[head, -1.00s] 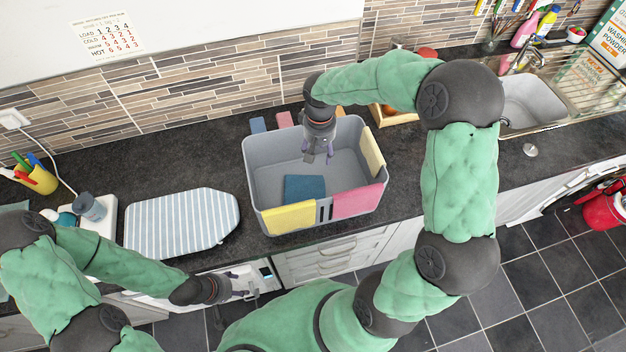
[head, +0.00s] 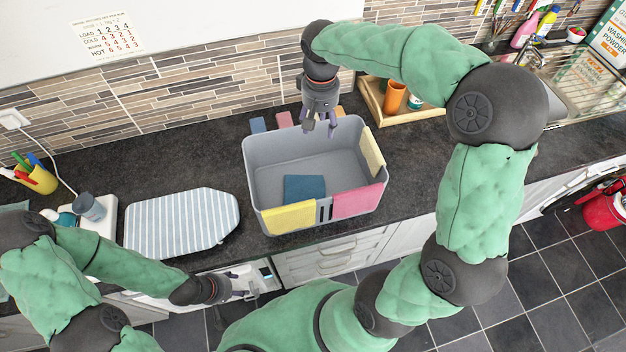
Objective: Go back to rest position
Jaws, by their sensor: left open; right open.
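My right gripper (head: 320,124) is open and empty above the far part of the grey bin (head: 270,152). My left gripper (head: 246,288) is open and empty low in front of the counter, left of the drawers. A blue cloth (head: 304,189) lies on the floor of the bin. A yellow cloth (head: 289,218) and a pink cloth (head: 358,201) hang over the bin's front wall. A pale yellow cloth (head: 372,152) hangs over its right wall. Blue, pink and tan cloth ends show at the back wall.
A striped ironing pad (head: 182,222) lies left of the bin. A wooden tray (head: 405,119) with an orange cup (head: 394,97) stands behind right, near my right arm. A grey cup (head: 89,207) stands on a white board at the left. The dark counter (head: 420,160) is clear right of the bin.

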